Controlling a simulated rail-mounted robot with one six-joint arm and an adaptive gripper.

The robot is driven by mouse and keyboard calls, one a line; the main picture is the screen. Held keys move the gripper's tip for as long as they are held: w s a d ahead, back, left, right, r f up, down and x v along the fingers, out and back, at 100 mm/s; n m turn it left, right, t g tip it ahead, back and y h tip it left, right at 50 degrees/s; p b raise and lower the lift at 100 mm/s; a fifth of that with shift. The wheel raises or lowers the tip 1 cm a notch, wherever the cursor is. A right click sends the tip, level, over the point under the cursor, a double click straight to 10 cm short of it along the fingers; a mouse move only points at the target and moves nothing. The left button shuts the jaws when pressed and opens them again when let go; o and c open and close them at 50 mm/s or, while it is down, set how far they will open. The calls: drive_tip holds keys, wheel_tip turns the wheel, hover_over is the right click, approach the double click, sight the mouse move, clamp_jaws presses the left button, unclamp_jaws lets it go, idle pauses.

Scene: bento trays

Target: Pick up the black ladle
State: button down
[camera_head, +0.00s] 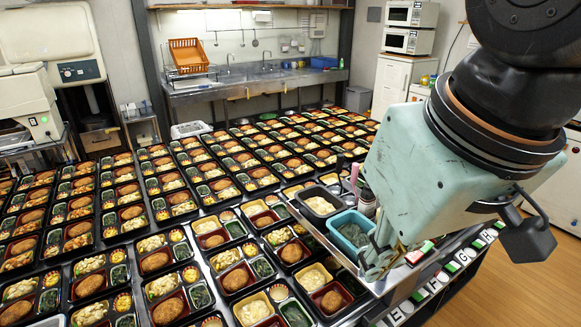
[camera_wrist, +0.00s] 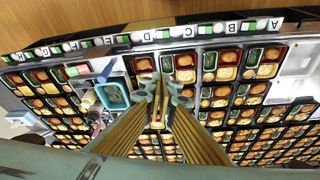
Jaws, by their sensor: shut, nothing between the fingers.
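I cannot make out a black ladle for certain in either view. A ladle-shaped utensil (camera_head: 255,42) hangs on the far wall above the sink, too small to tell its colour. My gripper (camera_head: 375,266) is at the right of the head view, pointing down beside a teal tub (camera_head: 350,233) at the counter's near right corner. In the wrist view my gripper's fingers (camera_wrist: 162,92) are together with nothing between them. The teal tub (camera_wrist: 115,96) lies just left of the fingertips there, apart from them. My gripper and arm hide part of the counter in the head view.
Many bento trays (camera_head: 160,258) cover the table closely. A dark tub of white food (camera_head: 320,204) stands behind the teal one, with a pink-and-white bottle (camera_head: 354,176) nearby. A lettered strip (camera_wrist: 145,36) runs along the table edge. Wooden floor (camera_head: 510,285) is clear at right.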

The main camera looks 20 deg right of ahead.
drive_tip(key=c, duration=2.6)
unclamp_jaws()
drive_tip(key=shift+o, duration=0.2)
drive_tip(key=shift+w, duration=0.1)
